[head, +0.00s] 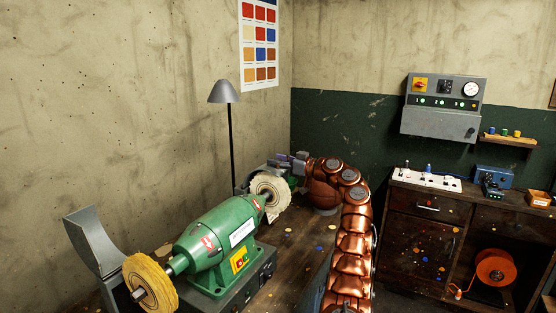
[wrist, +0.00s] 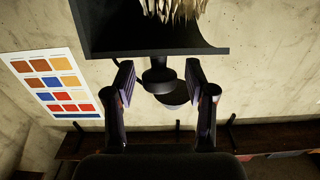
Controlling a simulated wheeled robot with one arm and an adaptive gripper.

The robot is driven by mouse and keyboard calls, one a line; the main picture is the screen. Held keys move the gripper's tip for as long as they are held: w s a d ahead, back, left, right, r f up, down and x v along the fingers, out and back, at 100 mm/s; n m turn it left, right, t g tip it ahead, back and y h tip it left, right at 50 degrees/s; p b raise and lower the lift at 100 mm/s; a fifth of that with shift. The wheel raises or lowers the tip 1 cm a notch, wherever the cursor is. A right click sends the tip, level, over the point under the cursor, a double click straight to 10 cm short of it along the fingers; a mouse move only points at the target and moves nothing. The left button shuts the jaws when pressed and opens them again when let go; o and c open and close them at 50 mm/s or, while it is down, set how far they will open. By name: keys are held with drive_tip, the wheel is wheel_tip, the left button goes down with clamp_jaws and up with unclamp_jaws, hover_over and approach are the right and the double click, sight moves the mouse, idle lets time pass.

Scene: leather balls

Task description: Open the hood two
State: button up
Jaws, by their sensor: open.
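A green two-ended polishing machine (head: 222,245) stands on the bench, with a yellow wheel (head: 150,285) at its near end and a pale cloth wheel (head: 270,196) at its far end. A grey hood (head: 92,240) stands beside the yellow wheel. In the wrist view, a dark hood (wrist: 150,42) with pale wheel fringe (wrist: 170,8) fills the top. My gripper (wrist: 160,72) is open, its fingers either side of a dark rounded part (wrist: 158,78) below that hood; contact is unclear. In the head view my gripper (head: 290,163) is beyond the pale wheel, partly hidden.
A thin lamp (head: 225,92) stands near the wall corner. A colour chart (head: 259,45) hangs on the wall. On the right are a control box (head: 443,107) and a cabinet (head: 420,225) with an orange reel (head: 495,267).

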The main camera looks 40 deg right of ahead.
clamp_jaws()
idle(0.5)
